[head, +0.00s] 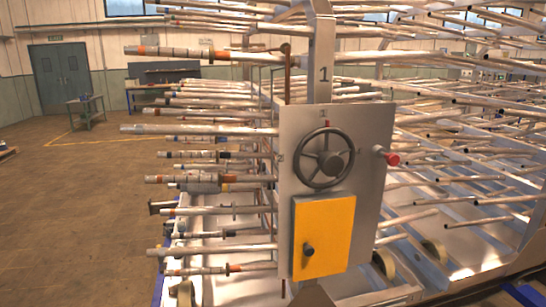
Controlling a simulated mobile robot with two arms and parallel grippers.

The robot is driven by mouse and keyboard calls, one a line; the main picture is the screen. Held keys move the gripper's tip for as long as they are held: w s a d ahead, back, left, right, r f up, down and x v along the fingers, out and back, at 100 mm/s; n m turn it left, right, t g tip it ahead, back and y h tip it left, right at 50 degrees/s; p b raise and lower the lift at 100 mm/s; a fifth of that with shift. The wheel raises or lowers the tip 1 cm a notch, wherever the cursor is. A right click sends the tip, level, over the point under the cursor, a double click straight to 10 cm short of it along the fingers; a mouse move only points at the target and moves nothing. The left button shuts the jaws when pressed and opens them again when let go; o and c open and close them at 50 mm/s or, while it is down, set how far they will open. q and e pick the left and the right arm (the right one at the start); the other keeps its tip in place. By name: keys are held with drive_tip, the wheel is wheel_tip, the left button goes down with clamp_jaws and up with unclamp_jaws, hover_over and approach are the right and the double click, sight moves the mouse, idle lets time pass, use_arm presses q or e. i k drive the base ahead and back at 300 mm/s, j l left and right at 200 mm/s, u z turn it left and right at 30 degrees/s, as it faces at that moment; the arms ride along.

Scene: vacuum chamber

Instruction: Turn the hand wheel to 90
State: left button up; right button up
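The dark hand wheel (351,160) is mounted on the upper half of a grey metal panel (375,125). It is round, with spokes meeting at a central hub. A small red mark shows at the top of its rim, below a small dark marking on the panel. Another small marking shows at the panel's left edge, level with the wheel; it is too small to read. Nothing touches the wheel. Neither of my grippers is in view.
Below the wheel is a yellow cover (325,225) with a black knob (309,249). A red button (392,159) sticks out at the panel's right. Long pipes (200,130) protrude left of the panel. The floor (75,200) at left is largely clear.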

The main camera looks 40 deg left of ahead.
sight(331, 164)
drive_tip(key=u, duration=0.8)
